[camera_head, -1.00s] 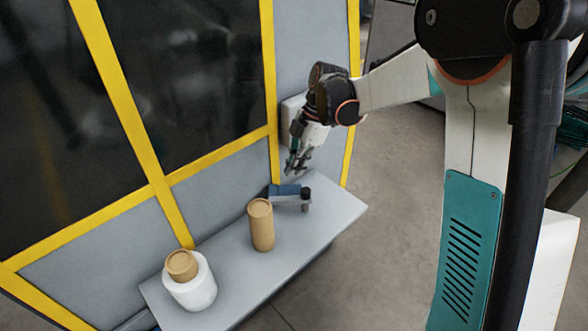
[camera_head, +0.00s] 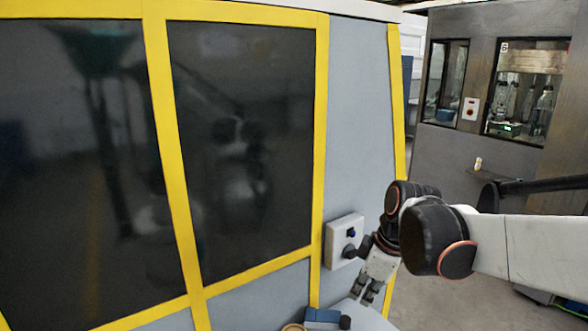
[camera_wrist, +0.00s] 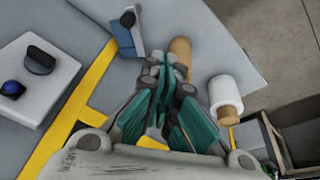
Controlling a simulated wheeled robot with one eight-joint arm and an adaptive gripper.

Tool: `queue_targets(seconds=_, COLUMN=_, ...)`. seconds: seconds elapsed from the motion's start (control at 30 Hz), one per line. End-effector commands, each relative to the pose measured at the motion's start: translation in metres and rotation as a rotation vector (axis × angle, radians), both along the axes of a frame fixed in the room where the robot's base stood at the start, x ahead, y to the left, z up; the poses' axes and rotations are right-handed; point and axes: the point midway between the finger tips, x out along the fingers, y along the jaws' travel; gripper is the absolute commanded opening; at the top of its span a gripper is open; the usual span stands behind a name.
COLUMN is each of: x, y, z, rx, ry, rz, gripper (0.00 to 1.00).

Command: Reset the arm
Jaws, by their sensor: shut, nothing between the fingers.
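My gripper (camera_head: 367,290) is at the lower right in the head view, beside the yellow-framed machine and above the grey shelf. In the wrist view my gripper (camera_wrist: 168,72) shows its teal fingers together with nothing between them. My white arm reaches in from the right edge of the head view. A white control box (camera_head: 344,240) with a blue button and a black knob is on the machine panel just left of my gripper. It also shows at the left of the wrist view (camera_wrist: 40,98).
In the head view the device (camera_head: 322,317) is at the bottom edge. A grey cabinet (camera_head: 465,170) stands behind, right.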

Motion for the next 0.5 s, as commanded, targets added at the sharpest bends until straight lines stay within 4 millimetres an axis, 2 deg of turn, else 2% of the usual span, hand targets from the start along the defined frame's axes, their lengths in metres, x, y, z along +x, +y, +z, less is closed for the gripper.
queue_targets(seconds=0.03, x=-0.014, y=-0.004, z=0.006, rx=0.000, ry=-0.013, rz=-0.068, gripper=0.00)
queue_targets(seconds=0.23, x=-0.054, y=-0.019, z=0.020, rx=0.027, ry=-0.076, rz=-0.353, gripper=0.00)
queue_targets(seconds=0.5, x=-0.108, y=-0.038, z=0.024, rx=0.113, ry=-0.174, rz=-0.718, gripper=0.00)
